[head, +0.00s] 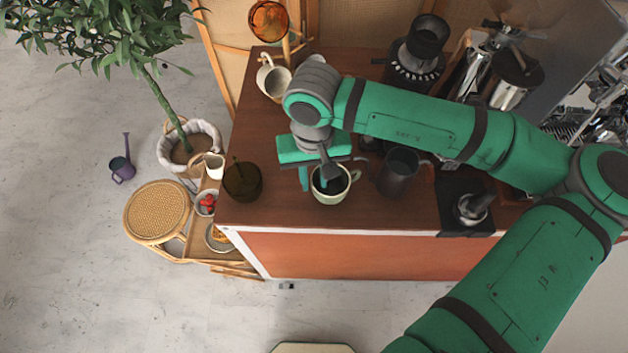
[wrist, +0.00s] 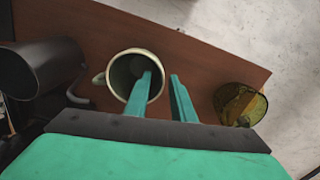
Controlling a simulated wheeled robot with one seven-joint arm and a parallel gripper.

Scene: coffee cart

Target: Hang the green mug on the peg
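The green mug (head: 331,196) is pale green and stands upright on the brown counter, near its front edge. It also shows in the wrist view (wrist: 116,75), with its handle on the left there. My gripper (wrist: 161,76) is open and above the mug. One finger appears over or inside the mug's mouth and the other lies outside the rim. I cannot tell whether either finger touches the mug. A wooden post (head: 286,46) stands at the back left of the counter; a peg on it is not clear.
An amber cup (head: 268,22) is by the post, with a cream mug (head: 266,78) below. A dark pitcher (head: 397,174) is close right of the green mug, and an olive glass (head: 242,182) stands left. A black grinder (head: 415,58) is behind. Counter between glass and cream mug is clear.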

